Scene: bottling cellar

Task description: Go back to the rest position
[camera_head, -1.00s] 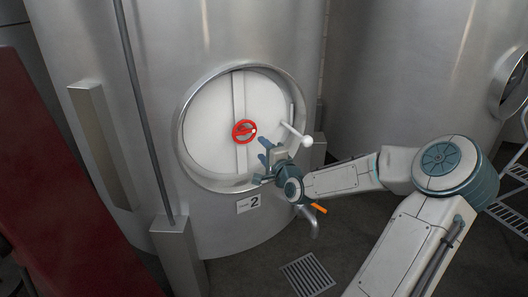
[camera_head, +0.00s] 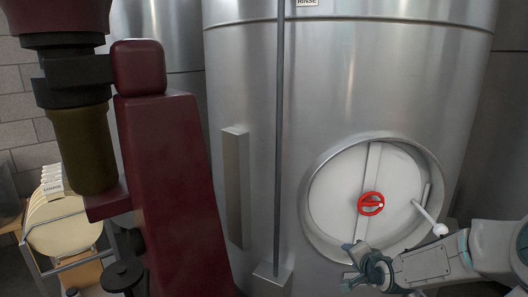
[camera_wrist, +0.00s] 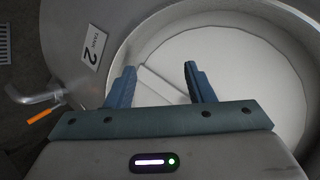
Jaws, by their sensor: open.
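My gripper (camera_wrist: 160,88) is open and empty in the wrist view, its two blue fingers apart in front of the white round door (camera_wrist: 235,70) of a steel tank. In the head view my gripper (camera_head: 354,254) is at the lower right, in front of the lower rim of the same door (camera_head: 340,195). The door has a red handwheel (camera_head: 371,204) at its middle and a lever with a white ball knob (camera_head: 439,229) at its right. I cannot tell from the head view how far the fingers are from the door.
A dark red machine (camera_head: 165,180) stands close on the left. A rack with round cream plates (camera_head: 62,232) is behind it. In the wrist view, a tap with an orange handle (camera_wrist: 39,116) and a "TANK 2" label (camera_wrist: 93,45) are left of the fingers.

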